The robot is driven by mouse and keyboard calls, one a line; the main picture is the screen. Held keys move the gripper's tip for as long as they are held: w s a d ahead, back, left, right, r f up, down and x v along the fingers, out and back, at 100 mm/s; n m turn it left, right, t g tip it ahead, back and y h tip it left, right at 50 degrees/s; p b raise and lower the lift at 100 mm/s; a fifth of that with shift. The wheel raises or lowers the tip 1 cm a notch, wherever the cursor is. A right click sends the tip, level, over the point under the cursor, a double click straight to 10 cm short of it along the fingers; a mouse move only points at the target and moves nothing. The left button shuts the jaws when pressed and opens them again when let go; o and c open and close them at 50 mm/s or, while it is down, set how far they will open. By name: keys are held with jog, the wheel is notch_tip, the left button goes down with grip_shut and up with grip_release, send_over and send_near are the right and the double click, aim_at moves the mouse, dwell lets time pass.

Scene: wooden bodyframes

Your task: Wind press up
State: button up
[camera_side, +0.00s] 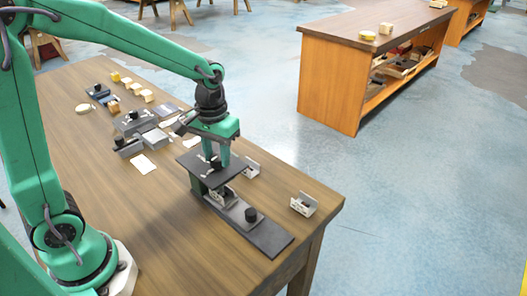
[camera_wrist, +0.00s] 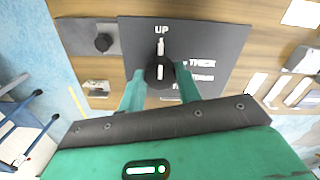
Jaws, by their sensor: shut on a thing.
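The press stands near the table's front right corner, with a dark top plate (camera_side: 200,160) over a long dark base (camera_side: 268,238). In the wrist view the top plate (camera_wrist: 215,45) bears the white words "UP" and "THICK", with another word partly hidden. A round black knob (camera_wrist: 160,74) with a pale pointer (camera_wrist: 161,47) sits on it, and the pointer is turned to "UP". My gripper (camera_side: 222,160) reaches down from above to the top plate. In the wrist view my gripper (camera_wrist: 160,80) has its green fingers shut on this knob, one on each side.
A second black knob (camera_side: 251,214) stands on the base. Small metal brackets (camera_side: 303,204) lie to the right. Grey fixtures (camera_side: 133,124) and a white card (camera_side: 144,164) lie to the left, with several wooden blocks (camera_side: 127,82) farther back. The near tabletop is clear.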

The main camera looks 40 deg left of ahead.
aim_at(217, 157)
jog(key=o, duration=1)
jog(key=shift+c, duration=0.2)
jog(key=shift+r, duration=3.95)
